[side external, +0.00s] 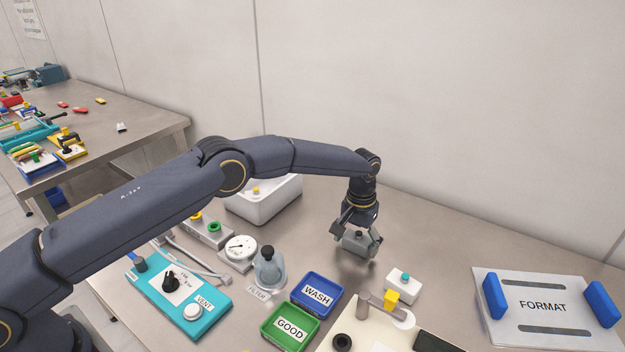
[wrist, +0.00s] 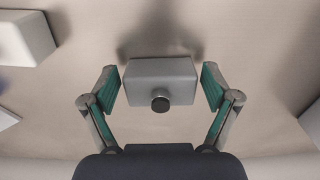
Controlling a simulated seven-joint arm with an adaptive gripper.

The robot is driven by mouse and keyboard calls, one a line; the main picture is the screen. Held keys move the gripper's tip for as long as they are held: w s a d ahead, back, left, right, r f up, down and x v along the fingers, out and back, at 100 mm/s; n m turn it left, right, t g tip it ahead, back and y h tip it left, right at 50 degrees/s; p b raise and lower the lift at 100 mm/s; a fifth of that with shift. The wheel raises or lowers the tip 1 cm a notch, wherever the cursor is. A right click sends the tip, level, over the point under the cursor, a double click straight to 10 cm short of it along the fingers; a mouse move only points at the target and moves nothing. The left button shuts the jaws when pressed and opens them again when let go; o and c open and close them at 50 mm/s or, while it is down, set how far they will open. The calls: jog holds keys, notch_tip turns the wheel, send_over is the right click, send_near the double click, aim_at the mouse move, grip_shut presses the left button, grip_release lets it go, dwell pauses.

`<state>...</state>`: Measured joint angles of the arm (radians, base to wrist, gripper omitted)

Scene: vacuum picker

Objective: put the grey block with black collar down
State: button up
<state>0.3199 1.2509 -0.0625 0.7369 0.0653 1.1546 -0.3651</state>
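The grey block with black collar (wrist: 160,72) sits between the two fingers of my gripper (wrist: 160,88) in the wrist view. A dark round piece shows at the block's near edge. A narrow strip of bench shows between the block and each green finger pad, so the fingers are open around it and apart from it. In the side view the block (side external: 355,242) is low over the bare bench, below my gripper (side external: 358,238), with a soft shadow beneath. Whether its underside touches the bench is hard to tell.
A blue WASH tray (side external: 317,294) and green GOOD tray (side external: 290,329) stand in front. A white box with teal button (side external: 404,281) is close to the right. A FORMAT board (side external: 540,306) lies farther right. A bottle (side external: 269,270) and white bin (side external: 264,205) stand left.

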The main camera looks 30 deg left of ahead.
jog(key=shift+o, duration=0.4)
notch_tip(320, 180, up, 12)
notch_tip(320, 180, up, 11)
jog(key=t, duration=0.1)
send_over(356, 240)
jog(key=s+a, duration=0.3)
jog(key=a, duration=0.2)
jog(key=s+a+r+t, duration=0.2)
jog(key=s+a+r, duration=0.65)
jog(key=s, duration=0.25)
jog(key=s+a+f+t, duration=0.1)
jog(key=s+a+f, duration=0.1)
jog(key=s, duration=0.9)
jog(key=s+a+f+t, duration=0.1)
jog(key=s+a, duration=0.3)
jog(key=s, duration=0.7)
jog(key=shift+s+a+f+t, duration=0.2)
jog(key=shift+a+f+t, duration=0.1)
jog(key=shift+f, duration=0.25)
